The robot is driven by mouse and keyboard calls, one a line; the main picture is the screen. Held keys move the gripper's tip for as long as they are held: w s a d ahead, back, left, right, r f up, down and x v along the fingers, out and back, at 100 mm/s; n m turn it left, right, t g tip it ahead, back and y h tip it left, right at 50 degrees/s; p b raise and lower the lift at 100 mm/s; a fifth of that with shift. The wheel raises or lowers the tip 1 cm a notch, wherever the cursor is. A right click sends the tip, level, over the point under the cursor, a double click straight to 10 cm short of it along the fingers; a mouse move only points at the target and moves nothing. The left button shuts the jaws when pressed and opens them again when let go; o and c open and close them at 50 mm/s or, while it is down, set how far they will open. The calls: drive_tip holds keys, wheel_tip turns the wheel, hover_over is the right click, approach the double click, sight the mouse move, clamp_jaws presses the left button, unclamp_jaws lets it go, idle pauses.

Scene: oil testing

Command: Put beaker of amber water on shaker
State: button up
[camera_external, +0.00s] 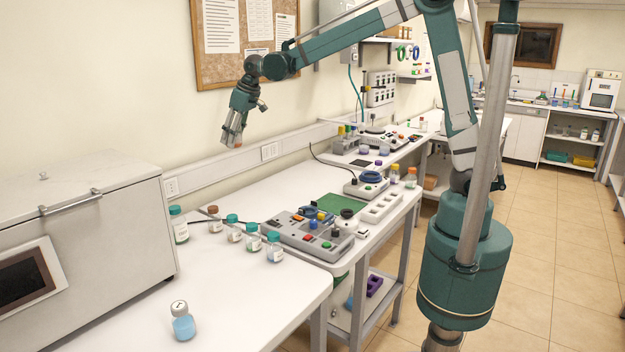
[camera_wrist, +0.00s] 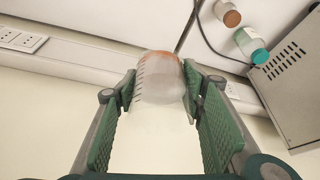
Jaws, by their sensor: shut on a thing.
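My gripper (camera_external: 233,138) is raised in front of the wall, above the back edge of the bench. In the wrist view my gripper (camera_wrist: 160,100) has its two green pads closed on the sides of a clear beaker (camera_wrist: 160,88) with graduation marks. Amber liquid shows at the beaker's far end. In the external view the beaker is mostly hidden by the fingers.
Several capped bottles (camera_external: 253,238) stand left of the grey device. A blue-liquid bottle (camera_external: 183,322) stands near the front. A large grey box (camera_external: 95,215) fills the bench's left. Wall sockets (camera_wrist: 22,40) show in the wrist view.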

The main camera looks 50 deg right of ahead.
drive_tip(key=s+a+n+g+y, duration=0.1)
drive_tip(key=s+a+n, duration=0.3)
drive_tip(key=s+a, duration=1.55)
drive_tip(key=s+a+n+g+y, duration=0.15)
drive_tip(key=s+a+n, duration=0.25)
drive_tip(key=s+a, duration=1.6)
drive_tip(key=d+f+x, duration=0.1)
drive_tip(key=d+x, duration=0.2)
drive_tip(key=x, duration=1.5)
drive_tip(key=shift+w+f+t+p, duration=0.15)
drive_tip(key=shift+w+t+p, duration=0.15)
drive_tip(key=shift+w+t, duration=0.05)
drive_tip(key=shift+f, duration=2.9)
drive_tip(key=shift+f, duration=2.1)
